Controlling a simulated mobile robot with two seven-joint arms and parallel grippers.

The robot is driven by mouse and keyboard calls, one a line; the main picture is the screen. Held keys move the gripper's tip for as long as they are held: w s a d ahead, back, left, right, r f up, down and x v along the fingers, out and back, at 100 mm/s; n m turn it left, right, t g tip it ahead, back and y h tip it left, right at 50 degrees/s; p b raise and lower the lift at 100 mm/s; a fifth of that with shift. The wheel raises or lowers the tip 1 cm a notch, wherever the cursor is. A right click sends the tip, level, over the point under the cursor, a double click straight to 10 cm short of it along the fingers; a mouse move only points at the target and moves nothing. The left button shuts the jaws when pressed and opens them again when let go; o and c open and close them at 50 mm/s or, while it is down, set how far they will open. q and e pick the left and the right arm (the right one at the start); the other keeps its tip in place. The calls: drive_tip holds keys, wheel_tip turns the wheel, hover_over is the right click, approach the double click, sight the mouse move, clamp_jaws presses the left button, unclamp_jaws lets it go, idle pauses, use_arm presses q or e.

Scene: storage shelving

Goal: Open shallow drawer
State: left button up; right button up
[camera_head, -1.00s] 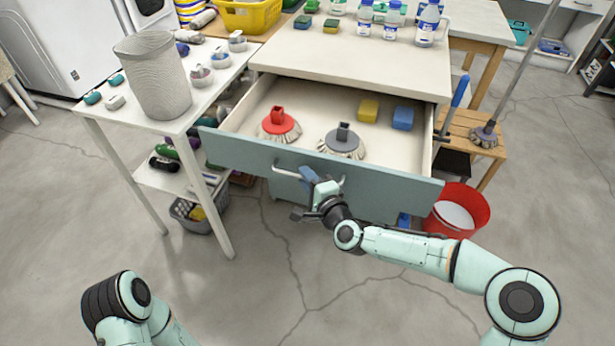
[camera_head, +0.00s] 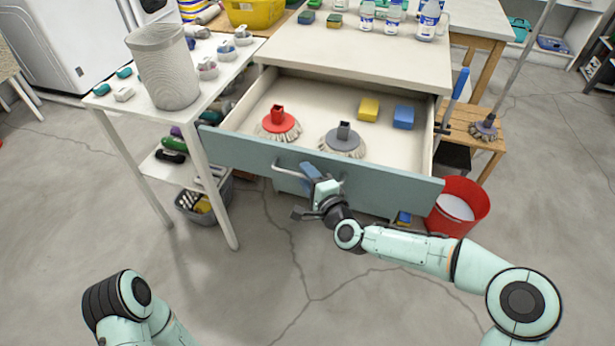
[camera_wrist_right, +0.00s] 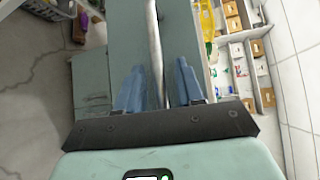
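The shallow drawer (camera_head: 230,146) is pulled well out of its cabinet (camera_head: 355,52), with its teal front facing me. A silvery bar handle (camera_head: 285,167) runs across that front. My right gripper (camera_head: 309,173) is at the handle, its blue fingers one on each side of the bar.
The drawer holds a red mop head (camera_head: 278,125), a grey one (camera_head: 341,140), a yellow sponge (camera_head: 369,109) and a blue one (camera_head: 403,117). A red bucket (camera_head: 460,205) stands right of the drawer. A white side table (camera_head: 215,75) is at left. The floor before me is clear.

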use_arm(q)
drive_tip(key=w+d+r+t+p, duration=0.1)
drive_tip(key=w+r+p, duration=0.2)
drive_tip(key=r, duration=0.3)
drive_tip(key=shift+w+d+t+p, duration=0.3)
drive_tip(key=shift+w+p, duration=0.05)
drive_tip(key=shift+w, duration=0.05)
use_arm(e)
drive_tip(key=v, duration=1.3)
drive_tip(key=shift+s, duration=0.2)
